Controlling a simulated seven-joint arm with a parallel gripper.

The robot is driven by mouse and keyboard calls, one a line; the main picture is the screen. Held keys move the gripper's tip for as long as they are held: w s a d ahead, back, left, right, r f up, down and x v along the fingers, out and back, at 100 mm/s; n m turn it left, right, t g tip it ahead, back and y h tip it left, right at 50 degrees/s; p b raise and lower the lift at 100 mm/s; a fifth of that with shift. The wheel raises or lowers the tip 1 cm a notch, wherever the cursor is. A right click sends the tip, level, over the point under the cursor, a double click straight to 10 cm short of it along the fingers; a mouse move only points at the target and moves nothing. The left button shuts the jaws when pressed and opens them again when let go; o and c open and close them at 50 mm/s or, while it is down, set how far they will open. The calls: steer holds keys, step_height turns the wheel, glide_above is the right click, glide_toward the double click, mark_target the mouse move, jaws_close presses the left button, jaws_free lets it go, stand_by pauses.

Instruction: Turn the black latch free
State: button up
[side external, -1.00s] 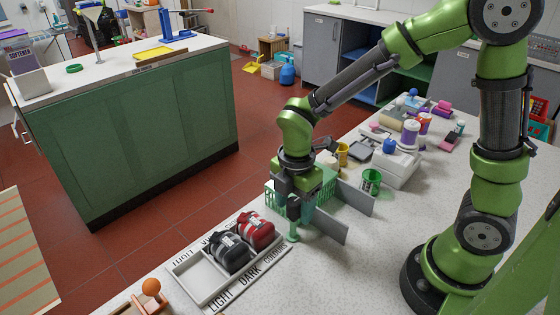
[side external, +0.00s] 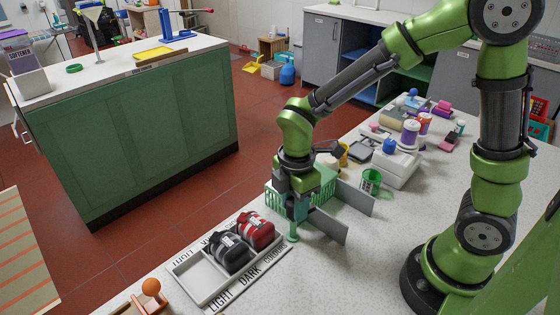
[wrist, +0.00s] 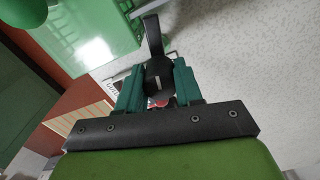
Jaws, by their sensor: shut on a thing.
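The black latch (wrist: 158,78) shows in the wrist view as a round black knob with a short white mark and a curved arm reaching up from it. My gripper (wrist: 158,88) has its teal fingers on both sides of the knob, shut on it. In the side external view my gripper (side external: 297,208) points down at the front of the green crate (side external: 325,192), between the crate and the tray. The latch is hard to make out there, hidden by the fingers. The crate's green surface (wrist: 90,35) also shows at the upper left of the wrist view.
Grey panels (side external: 328,226) stand right of my gripper. A tray (side external: 205,292) with a black and a red bundle lies at front left. A green cup (side external: 371,181) and white box (side external: 397,168) stand behind right. The counter at front right is clear.

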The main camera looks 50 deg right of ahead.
steer(key=m, duration=0.4)
steer(key=shift+m, duration=0.3)
steer(key=m, duration=0.3)
steer(key=shift+m, duration=0.4)
steer(key=m, duration=0.3)
steer(key=shift+r+m, duration=0.1)
steer(key=shift+m, duration=1.9)
steer(key=o, duration=1)
steer(key=shift+o, duration=0.2)
step_height(320, 180, up, 17)
